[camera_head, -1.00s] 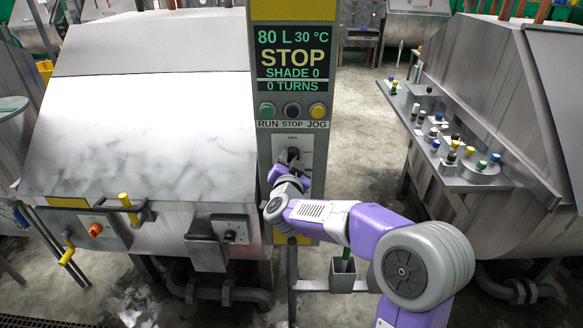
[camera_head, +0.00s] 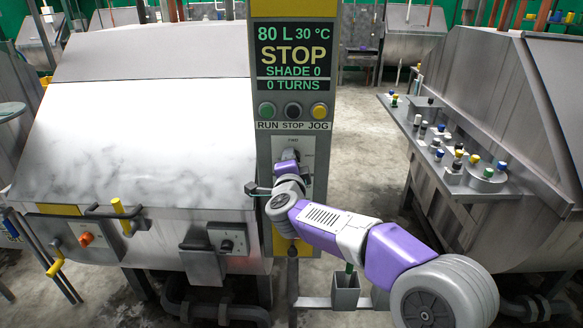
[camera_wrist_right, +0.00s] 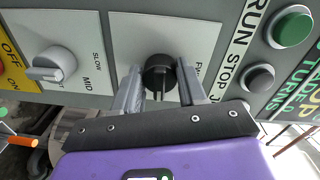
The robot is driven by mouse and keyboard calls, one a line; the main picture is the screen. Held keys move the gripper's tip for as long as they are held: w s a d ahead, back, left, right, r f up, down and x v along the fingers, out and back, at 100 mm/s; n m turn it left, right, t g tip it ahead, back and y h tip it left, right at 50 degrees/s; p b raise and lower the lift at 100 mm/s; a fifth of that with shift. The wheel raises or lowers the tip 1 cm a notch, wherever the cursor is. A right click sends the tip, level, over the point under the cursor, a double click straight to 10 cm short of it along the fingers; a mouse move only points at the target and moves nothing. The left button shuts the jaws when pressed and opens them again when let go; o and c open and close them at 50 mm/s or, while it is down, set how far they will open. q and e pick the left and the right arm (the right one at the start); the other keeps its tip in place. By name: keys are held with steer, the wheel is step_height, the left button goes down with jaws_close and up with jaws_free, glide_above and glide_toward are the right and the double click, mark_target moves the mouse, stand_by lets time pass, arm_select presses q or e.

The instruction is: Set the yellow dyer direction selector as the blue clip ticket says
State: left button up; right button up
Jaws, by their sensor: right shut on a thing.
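The yellow-topped dyer control column (camera_head: 265,205) stands in the middle of the head view. Its display (camera_head: 293,55) reads 80 L, 30 °C, STOP, SHADE 0, 0 TURNS. My right gripper (camera_head: 287,160) is at the selector plate (camera_head: 281,144) marked FWD, below the buttons. In the right wrist view, the black direction selector knob (camera_wrist_right: 158,70) sits between the two fingers of my right gripper (camera_wrist_right: 160,92), which is shut on it. Its pointer direction is unclear. My left gripper is not in view. I cannot make out a blue clip ticket.
Green, black and yellow buttons (camera_head: 293,110) sit above the selector. A second knob (camera_wrist_right: 52,66) marked SLOW and MID is beside it. A steel drum (camera_head: 130,130) stands left. A shelf with coloured knobs (camera_head: 455,180) juts out at right.

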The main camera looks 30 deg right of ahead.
steer(key=shift+m, duration=0.4)
steer(key=o, duration=1.1)
steer(key=shift+c, duration=0.2)
steer(key=shift+a, duration=0.1)
steer(key=v, duration=0.7)
steer(key=shift+s+p, duration=0.25)
steer(key=shift+p, duration=0.05)
